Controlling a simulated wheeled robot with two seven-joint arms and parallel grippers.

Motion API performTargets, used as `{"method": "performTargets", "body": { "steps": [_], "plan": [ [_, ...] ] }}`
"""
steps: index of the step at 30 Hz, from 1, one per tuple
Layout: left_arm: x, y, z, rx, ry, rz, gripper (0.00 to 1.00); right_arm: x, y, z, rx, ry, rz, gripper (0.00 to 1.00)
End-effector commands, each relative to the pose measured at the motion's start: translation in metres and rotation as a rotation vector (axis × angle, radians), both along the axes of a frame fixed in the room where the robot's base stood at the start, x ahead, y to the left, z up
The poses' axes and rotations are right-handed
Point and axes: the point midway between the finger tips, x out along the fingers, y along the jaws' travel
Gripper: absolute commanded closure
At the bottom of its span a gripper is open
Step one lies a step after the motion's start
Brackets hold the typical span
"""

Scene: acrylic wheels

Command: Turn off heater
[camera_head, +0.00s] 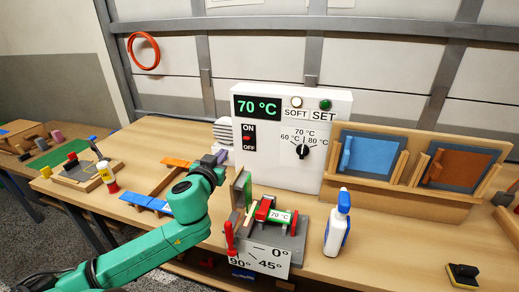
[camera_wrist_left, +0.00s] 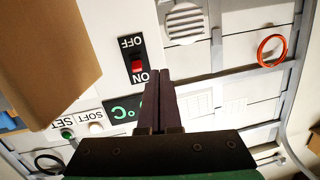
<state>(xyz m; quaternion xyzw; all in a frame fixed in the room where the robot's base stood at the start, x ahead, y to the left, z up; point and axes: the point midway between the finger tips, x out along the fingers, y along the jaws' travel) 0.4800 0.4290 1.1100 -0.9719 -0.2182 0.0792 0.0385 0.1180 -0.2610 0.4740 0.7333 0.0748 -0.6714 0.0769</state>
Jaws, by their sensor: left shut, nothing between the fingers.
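The heater control box (camera_head: 272,180) is a white panel standing at the back of the table. Its display (camera_head: 257,107) glows green with 70 °C. A red rocker switch (camera_head: 248,138) sits between ON and OFF labels below the display. The switch also shows upside down in the left wrist view (camera_wrist_left: 138,67). I cannot tell which side of it is pressed in. My left gripper (camera_head: 222,156) is shut and empty, just left of the switch in the head view. In the left wrist view its closed fingertips (camera_wrist_left: 160,80) point toward the panel beside the switch. Contact cannot be seen. My right gripper is out of view.
A black knob (camera_head: 302,151) and a green SET button (camera_head: 325,104) are on the box's right part. A grey bending jig (camera_head: 290,243) and a spray bottle (camera_head: 338,226) stand in front. A wooden rack (camera_head: 445,199) holds coloured sheets at the right.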

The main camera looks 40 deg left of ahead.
Motion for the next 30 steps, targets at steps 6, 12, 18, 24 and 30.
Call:
{"method": "performTargets", "body": {
  "steps": [6, 12, 18, 24, 30],
  "plan": [
    [0.004, -0.034, 0.024, -0.066, -0.124, -0.108, 1.0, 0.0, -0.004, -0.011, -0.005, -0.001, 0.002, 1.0],
    [0.004, -0.034, 0.025, -0.065, -0.122, -0.106, 1.0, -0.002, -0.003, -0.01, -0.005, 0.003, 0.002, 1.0],
    [0.016, -0.03, 0.025, -0.062, -0.12, -0.107, 1.0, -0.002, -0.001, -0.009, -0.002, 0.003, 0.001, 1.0],
    [0.053, -0.015, 0.024, -0.052, -0.119, -0.103, 1.0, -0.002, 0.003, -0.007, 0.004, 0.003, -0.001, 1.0],
    [0.08, -0.006, 0.021, -0.064, -0.124, -0.103, 1.0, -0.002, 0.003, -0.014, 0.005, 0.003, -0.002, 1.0]
  ]
}}
